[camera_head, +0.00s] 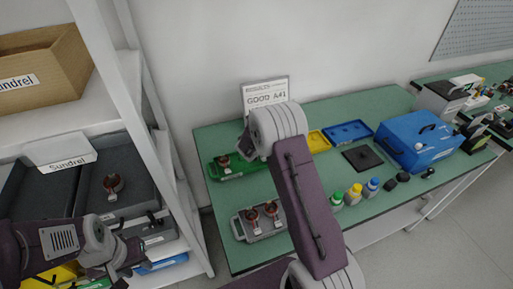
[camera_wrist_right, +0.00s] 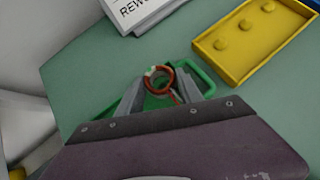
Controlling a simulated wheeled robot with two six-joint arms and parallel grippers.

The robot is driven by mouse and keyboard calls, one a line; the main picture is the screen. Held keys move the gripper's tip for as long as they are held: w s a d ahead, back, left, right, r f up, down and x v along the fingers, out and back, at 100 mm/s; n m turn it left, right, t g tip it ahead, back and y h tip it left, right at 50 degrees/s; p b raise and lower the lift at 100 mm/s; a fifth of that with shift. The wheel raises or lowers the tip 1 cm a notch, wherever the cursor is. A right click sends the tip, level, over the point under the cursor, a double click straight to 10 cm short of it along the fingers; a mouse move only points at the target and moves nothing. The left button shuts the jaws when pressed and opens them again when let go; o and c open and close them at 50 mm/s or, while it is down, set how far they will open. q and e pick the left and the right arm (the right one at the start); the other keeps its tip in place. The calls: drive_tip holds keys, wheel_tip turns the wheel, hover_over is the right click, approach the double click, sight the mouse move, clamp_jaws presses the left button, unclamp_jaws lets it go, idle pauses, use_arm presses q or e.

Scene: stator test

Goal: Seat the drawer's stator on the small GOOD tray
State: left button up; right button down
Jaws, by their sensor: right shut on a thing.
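My right gripper (camera_wrist_right: 158,80) is shut on a stator ring (camera_wrist_right: 150,73) over the green tray (camera_wrist_right: 204,78); I cannot tell whether that stator touches the tray.
A grey tray (camera_head: 262,236) with two stators stands at the table's front left. A yellow tray (camera_head: 319,141), blue tray (camera_head: 348,132), blue box (camera_head: 418,142) and several capped bottles are further right. The sign (camera_head: 265,95) stands behind the green tray.

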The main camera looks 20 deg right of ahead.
drive_tip(key=shift+f+b, duration=0.6)
drive_tip(key=shift+f, duration=0.1)
drive_tip(key=shift+f+b, duration=0.2)
drive_tip(key=shift+b, duration=0.25)
drive_tip(key=c, duration=0.9)
unclamp_jaws()
drive_tip(key=shift+c, duration=0.2)
drive_tip(key=shift+r, duration=0.15)
